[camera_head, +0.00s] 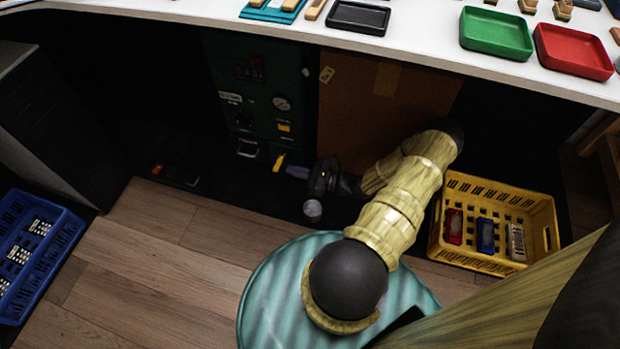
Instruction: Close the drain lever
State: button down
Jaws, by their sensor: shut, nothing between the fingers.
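A dark green cabinet (262,75) with a gauge stands in shadow under the white table. A small yellow lever (279,162), which looks like the drain lever, sticks out low on its right side and looks tilted. My gripper (290,171) reaches in under the table from the right. Its fingers are shut and empty, with their tips just right of and below the lever. I cannot tell whether they touch it. The lever's pivot is too dark to make out.
A brown panel (350,110) stands right of the cabinet. A yellow crate (548,230) with several items is at the right, and a blue crate (62,240) at the left. The white table edge (420,62) overhangs. The wood floor (150,250) is clear.

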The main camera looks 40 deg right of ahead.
jog(key=shift+b+x, duration=0.3)
jog(key=shift+x, duration=0.7)
jog(key=shift+r+p, duration=0.1)
jog(key=shift+p, duration=0.35)
